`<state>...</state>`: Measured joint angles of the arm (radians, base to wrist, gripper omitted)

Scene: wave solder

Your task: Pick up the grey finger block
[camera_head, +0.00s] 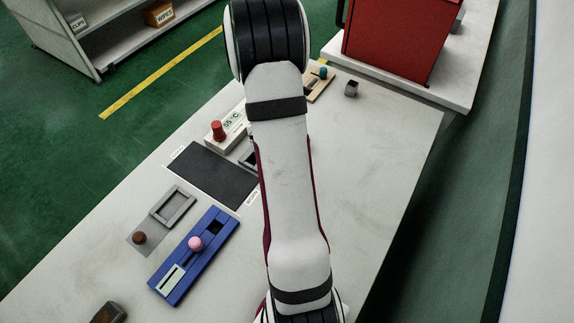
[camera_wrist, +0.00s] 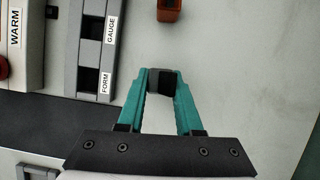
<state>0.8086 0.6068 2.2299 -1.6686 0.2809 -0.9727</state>
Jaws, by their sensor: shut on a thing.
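In the wrist view, my gripper (camera_wrist: 160,85) has two teal fingers, shut at their tips on a small dark grey block (camera_wrist: 160,80). The block sits between the fingertips, over or on the pale table; its height above the table is hard to tell. In the head view my arm hides the gripper and the held block.
A grey fixture marked FORM and GAUGE (camera_wrist: 97,55) stands left of the fingers, beside the WARM unit (camera_wrist: 25,40). An orange-brown piece (camera_wrist: 168,8) lies ahead.

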